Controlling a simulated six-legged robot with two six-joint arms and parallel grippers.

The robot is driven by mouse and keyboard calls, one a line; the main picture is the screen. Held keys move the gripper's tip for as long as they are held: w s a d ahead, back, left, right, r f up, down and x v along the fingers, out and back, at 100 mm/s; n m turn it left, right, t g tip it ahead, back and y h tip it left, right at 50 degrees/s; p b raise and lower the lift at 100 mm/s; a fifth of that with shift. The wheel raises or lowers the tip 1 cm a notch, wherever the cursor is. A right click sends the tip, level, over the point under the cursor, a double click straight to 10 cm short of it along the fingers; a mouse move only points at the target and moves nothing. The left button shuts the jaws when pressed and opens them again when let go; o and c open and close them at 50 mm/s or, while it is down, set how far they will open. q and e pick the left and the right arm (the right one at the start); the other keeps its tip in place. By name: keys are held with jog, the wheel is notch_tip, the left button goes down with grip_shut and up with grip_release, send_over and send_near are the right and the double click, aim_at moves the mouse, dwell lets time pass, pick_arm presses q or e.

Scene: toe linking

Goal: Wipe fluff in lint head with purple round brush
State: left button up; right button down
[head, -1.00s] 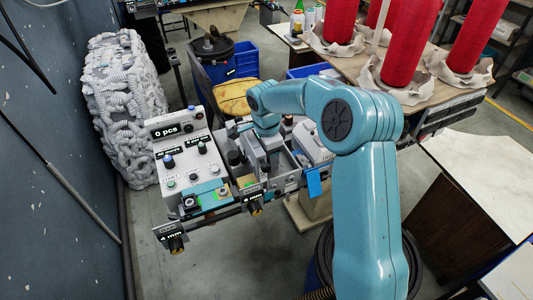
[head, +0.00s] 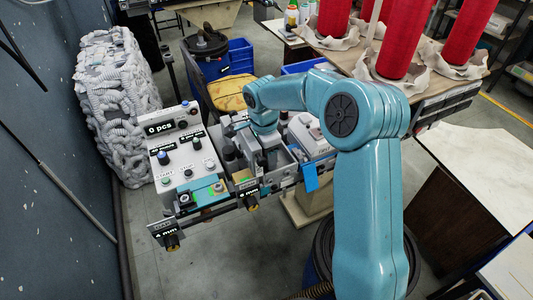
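The toe linking machine stands left of centre, with a grey control panel (head: 181,150) that reads "0 pcs", has several knobs and buttons, and carries "4 mm" and "6 mm" labels on its front. My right arm comes in from the lower right and bends over the machine. Its wrist ends at the grey metal parts in the machine's middle, where my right gripper (head: 265,158) is; its fingertips cannot be made out among those parts. I cannot pick out the lint head, any fluff or a purple round brush. My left gripper is not in view.
A pile of grey knitted tubes (head: 117,108) stands by the blue wall. Blue bins (head: 238,56) and a yellow-seated stool (head: 236,94) are behind the machine. Red cones (head: 400,40) stand on a wooden table at the back right. A pale-topped table (head: 480,175) is at right.

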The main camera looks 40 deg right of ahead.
jog(key=shift+f, duration=0.3)
